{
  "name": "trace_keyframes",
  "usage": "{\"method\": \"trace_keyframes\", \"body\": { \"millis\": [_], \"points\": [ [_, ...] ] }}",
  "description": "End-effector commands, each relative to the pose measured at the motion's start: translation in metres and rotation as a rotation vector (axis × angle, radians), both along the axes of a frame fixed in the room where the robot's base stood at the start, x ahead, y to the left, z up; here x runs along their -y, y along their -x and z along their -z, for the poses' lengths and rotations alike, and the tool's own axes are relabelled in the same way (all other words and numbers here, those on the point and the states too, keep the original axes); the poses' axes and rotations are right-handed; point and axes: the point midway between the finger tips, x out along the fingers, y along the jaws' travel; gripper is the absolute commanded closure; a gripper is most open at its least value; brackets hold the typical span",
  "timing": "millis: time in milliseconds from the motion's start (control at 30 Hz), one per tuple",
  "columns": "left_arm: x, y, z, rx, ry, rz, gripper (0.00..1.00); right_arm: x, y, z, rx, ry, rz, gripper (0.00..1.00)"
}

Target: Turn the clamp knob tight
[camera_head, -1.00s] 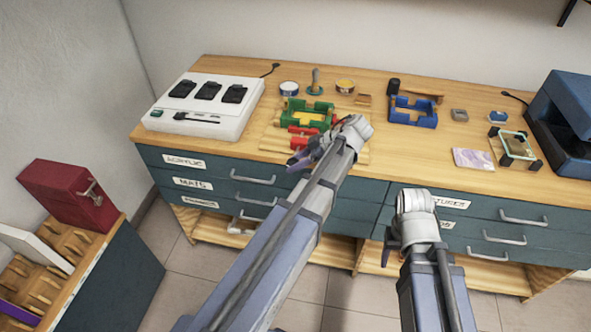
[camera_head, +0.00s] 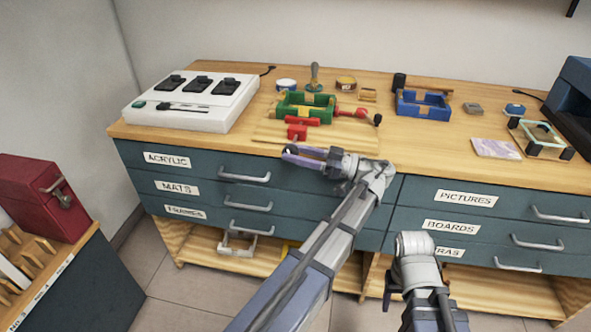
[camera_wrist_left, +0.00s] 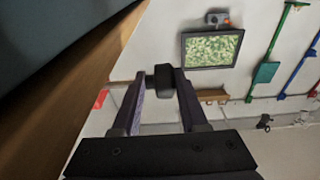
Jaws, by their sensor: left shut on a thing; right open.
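A green frame clamp (camera_head: 305,106) with yellow inside sits on a wooden board (camera_head: 268,133) on the bench. A red clamp part (camera_head: 296,130) is at its front. A red screw (camera_head: 350,113) with a black end (camera_head: 377,119) sticks out on its right. My left gripper (camera_head: 288,152) is at the bench's front edge, just in front of the red part. In the left wrist view its purple fingers are shut on a black knob (camera_wrist_left: 164,77). The knob's link to the clamp is not clear. My right gripper (camera_head: 393,292) is low in front of the drawers, open and empty.
A blue frame clamp (camera_head: 424,105) stands to the right, with a purple-white picture (camera_head: 495,148) and a glass frame (camera_head: 540,134) beyond it. A white switch box (camera_head: 190,102) stands at the left. Drawer handles (camera_head: 245,177) stick out below the bench edge.

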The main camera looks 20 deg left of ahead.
Motion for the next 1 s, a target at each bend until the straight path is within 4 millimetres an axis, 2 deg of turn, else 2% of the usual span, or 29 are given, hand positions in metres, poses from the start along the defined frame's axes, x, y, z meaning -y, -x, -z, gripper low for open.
{"method": "trace_keyframes", "body": {
  "millis": [33,333,600,1000],
  "points": [
    [0.001,0.008,0.011,-0.007,-0.027,-0.016,1.0,0.0,0.0,0.018,0.0,0.001,0.0,0.4],
    [0.001,0.008,0.008,-0.041,-0.183,-0.016,1.0,0.001,0.0,0.048,0.002,0.005,-0.001,0.4],
    [0.001,0.008,0.005,-0.053,-0.241,-0.015,1.0,0.001,0.0,0.057,0.002,0.007,-0.002,0.4],
    [0.002,0.008,0.003,-0.054,-0.253,-0.015,1.0,0.002,0.0,0.057,0.002,0.008,-0.002,0.4]
  ]
}}
